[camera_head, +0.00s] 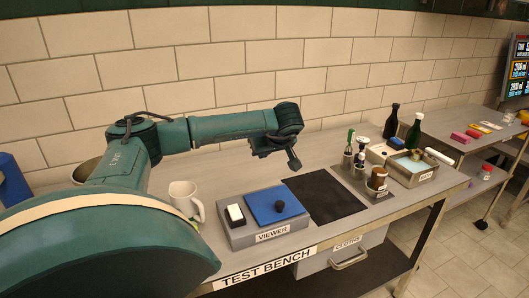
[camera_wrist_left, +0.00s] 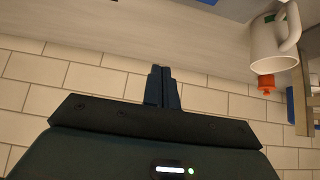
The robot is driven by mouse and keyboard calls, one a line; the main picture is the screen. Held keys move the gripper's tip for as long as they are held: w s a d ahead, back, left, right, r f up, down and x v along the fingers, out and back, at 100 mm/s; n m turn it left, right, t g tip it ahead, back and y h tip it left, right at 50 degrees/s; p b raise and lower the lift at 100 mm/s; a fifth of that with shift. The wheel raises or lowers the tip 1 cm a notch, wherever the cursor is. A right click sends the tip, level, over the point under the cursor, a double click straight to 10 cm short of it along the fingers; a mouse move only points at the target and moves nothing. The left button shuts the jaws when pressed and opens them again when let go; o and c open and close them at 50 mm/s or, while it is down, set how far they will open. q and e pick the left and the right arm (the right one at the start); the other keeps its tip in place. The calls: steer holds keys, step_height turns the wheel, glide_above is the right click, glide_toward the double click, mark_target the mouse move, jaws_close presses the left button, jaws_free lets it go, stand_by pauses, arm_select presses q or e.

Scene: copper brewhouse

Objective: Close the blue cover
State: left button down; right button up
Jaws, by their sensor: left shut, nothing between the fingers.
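The blue cover (camera_head: 265,201), with a black knob (camera_head: 279,206) near its front right, lies flat or nearly flat on the grey box labelled VIEWER (camera_head: 272,236). I cannot tell whether any gap is left under it. My left gripper (camera_head: 293,161) is in the air above and behind the cover, apart from it. In the left wrist view its fingers (camera_wrist_left: 162,86) are together with nothing between them. The cover does not show clearly in that view. My right gripper is not in view.
A white block (camera_head: 235,215) sits on the box left of the cover. A white mug (camera_head: 186,200) stands left of the box. A dark mat (camera_head: 325,197) lies to its right. Holders with tools, bottles (camera_head: 391,122) and a tray (camera_head: 412,178) are farther right.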

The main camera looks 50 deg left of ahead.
arm_select(q)
steer(key=shift+r, duration=0.1)
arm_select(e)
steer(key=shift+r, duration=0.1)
